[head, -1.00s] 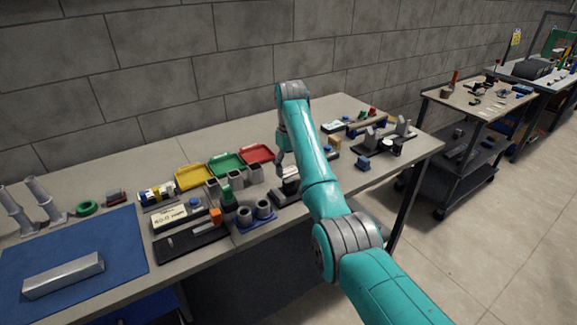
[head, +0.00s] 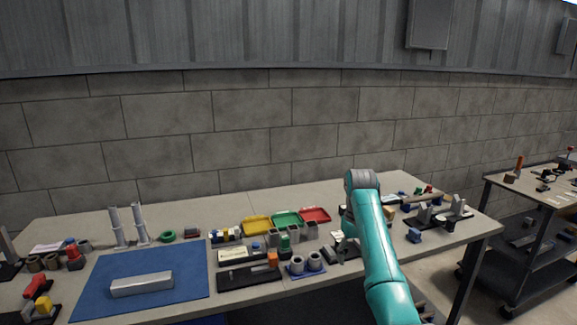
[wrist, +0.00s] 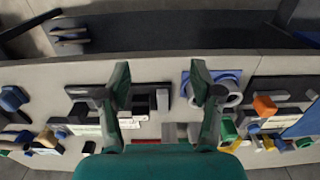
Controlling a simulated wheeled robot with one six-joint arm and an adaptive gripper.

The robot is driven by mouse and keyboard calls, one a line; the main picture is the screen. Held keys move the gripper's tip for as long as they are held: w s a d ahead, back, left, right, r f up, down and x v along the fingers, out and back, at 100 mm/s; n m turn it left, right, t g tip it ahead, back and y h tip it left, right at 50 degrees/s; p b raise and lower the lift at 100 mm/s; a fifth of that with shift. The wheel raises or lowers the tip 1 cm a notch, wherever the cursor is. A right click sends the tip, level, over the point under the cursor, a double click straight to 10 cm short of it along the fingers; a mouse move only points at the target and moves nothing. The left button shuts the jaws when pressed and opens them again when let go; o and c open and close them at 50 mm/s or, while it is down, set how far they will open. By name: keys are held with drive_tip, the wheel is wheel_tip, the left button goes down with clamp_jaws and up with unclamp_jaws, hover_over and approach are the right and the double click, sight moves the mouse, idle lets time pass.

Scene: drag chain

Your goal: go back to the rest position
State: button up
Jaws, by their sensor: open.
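My teal arm (head: 375,245) reaches over the workbench (head: 270,198) at its right half. In the wrist view my gripper (wrist: 160,88) has its two fingers wide apart, with nothing between them. Below it are a black fixture with a grey block (wrist: 150,101) and, by the right-hand finger, a blue holder with two grey rings (wrist: 229,82). The blue holder also shows in the head view (head: 306,270), left of my arm. The fingers are mostly hidden behind my arm in the head view.
Yellow (head: 257,226), green (head: 286,218) and red (head: 315,214) trays stand left of my arm. A blue mat (head: 190,265) bears a silver bar (head: 142,284). Fixtures (head: 440,215) crowd the bench's right end. A block wall (head: 250,140) stands behind; a dark cart (head: 510,225) stands right.

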drive_tip(key=s+f+t, duration=0.2)
drive_tip(key=s+f, duration=0.2)
drive_tip(key=f, duration=1)
drive_tip(key=s+f+t, duration=0.1)
drive_tip(key=s+f, duration=0.4)
drive_tip(key=f, duration=0.9)
drive_tip(key=s+f+m+t, duration=0.1)
drive_tip(key=s+f+t, duration=0.1)
drive_tip(key=s+f, duration=0.6)
drive_tip(key=s+f+m+t, duration=0.15)
drive_tip(key=s+f, duration=0.35)
drive_tip(key=s, duration=0.6)
drive_tip(key=s+r+t, duration=0.2)
drive_tip(key=s+r, duration=0.1)
drive_tip(key=s, duration=0.8)
drive_tip(key=s+r+t, duration=0.2)
drive_tip(key=s+r, duration=0.1)
drive_tip(key=s, duration=0.9)
drive_tip(key=s+r+t, duration=0.2)
drive_tip(key=s+r, duration=0.6)
drive_tip(key=r, duration=0.4)
drive_tip(key=s+r+m+t, duration=0.1)
drive_tip(key=s+r+t, duration=0.1)
drive_tip(key=s+r, duration=0.6)
wheel_tip(320, 180, up, 4)
drive_tip(key=shift+s+f, duration=0.15)
drive_tip(key=shift+s, duration=0.1)
